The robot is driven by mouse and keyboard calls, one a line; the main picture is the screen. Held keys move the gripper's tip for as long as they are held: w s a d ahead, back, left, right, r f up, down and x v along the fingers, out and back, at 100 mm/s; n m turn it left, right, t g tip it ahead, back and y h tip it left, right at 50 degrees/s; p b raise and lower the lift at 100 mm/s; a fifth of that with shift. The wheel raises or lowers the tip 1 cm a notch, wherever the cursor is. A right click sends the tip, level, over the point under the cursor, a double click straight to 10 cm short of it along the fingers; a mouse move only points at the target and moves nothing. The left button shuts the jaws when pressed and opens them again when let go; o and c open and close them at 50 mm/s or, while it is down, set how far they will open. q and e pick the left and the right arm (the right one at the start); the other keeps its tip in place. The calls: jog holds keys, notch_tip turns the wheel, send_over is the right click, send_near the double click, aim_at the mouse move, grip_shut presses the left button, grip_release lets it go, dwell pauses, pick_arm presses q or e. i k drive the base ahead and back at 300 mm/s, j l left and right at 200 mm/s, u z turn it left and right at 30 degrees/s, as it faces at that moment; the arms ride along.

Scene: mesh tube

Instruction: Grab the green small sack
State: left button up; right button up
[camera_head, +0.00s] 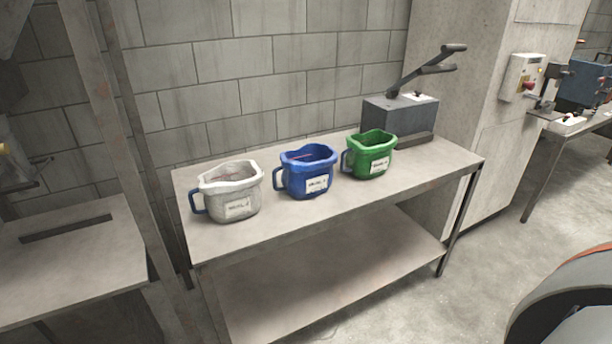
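The green small sack (371,157) stands upright on the table, open at the top, with a white label and a dark handle on its left side. It is the rightmost of three similar sacks. The blue sack (308,174) stands to its left, with a small gap between them. The white sack (231,193) stands at the far left of the row. Neither of my grippers shows in the head view.
The sacks stand on a grey table (300,221) with a lower shelf (330,270). A grey machine with a lever (400,115) sits behind and right of the green sack. A block wall (260,80) closes the back.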

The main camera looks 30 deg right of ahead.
aim_at(369, 154)
jog(key=z, duration=1.3)
jog(key=i+l, duration=0.3)
jog(key=l, duration=0.15)
jog(key=i+l, duration=0.35)
